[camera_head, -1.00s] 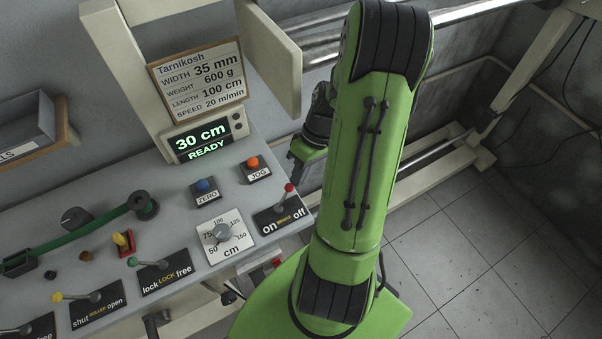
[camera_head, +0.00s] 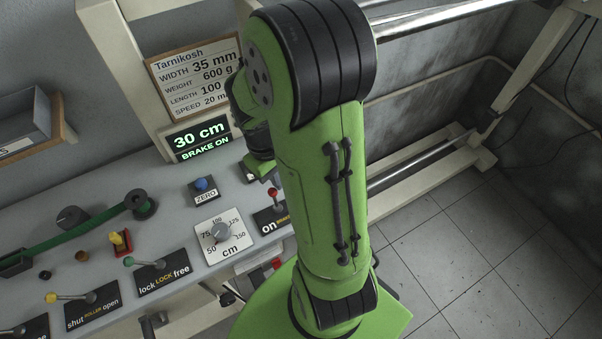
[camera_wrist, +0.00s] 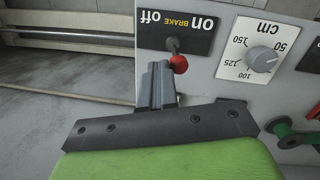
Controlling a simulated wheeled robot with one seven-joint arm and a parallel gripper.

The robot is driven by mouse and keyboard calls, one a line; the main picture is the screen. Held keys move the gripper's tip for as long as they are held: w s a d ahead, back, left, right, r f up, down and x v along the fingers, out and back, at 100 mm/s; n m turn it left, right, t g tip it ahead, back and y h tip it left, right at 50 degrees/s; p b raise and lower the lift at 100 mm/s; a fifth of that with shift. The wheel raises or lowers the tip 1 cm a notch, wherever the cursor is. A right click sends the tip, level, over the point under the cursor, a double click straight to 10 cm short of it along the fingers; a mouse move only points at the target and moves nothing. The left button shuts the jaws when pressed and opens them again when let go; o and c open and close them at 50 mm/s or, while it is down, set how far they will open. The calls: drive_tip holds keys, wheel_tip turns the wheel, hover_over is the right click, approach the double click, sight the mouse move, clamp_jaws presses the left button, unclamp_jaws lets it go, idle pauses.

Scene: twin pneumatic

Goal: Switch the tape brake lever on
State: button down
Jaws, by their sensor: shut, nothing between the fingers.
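The brake lever has a red knob (camera_head: 272,192) and stands on a black plate marked on, BRAKE and off (camera_head: 268,222). It leans toward the "on" side; my arm hides the "off" end in the head view. The lever knob (camera_wrist: 179,64) and whole plate (camera_wrist: 177,28) show upside down in the wrist view. The display (camera_head: 200,142) reads "30 cm" and "BRAKE ON". My gripper (camera_wrist: 160,68) is shut and empty, its fingers close beside the knob on the "off" side. I cannot tell whether they touch it. My arm mostly hides the gripper in the head view.
The cm dial (camera_head: 221,233) sits left of the brake plate, with the blue ZERO button (camera_head: 201,185) behind it. The lock lever (camera_head: 146,264) and roller lever (camera_head: 70,297) stand farther left. Open floor lies right of the bench.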

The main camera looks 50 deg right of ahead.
drive_tip(key=shift+w+a+f+g+h, duration=0.1)
drive_tip(key=shift+w+a+g+h, duration=0.15)
drive_tip(key=shift+a+h, duration=0.6)
drive_tip(key=shift+w+a+f+g+h, duration=0.15)
drive_tip(key=shift+w+a+h, duration=0.25)
drive_tip(key=shift+a, duration=0.9)
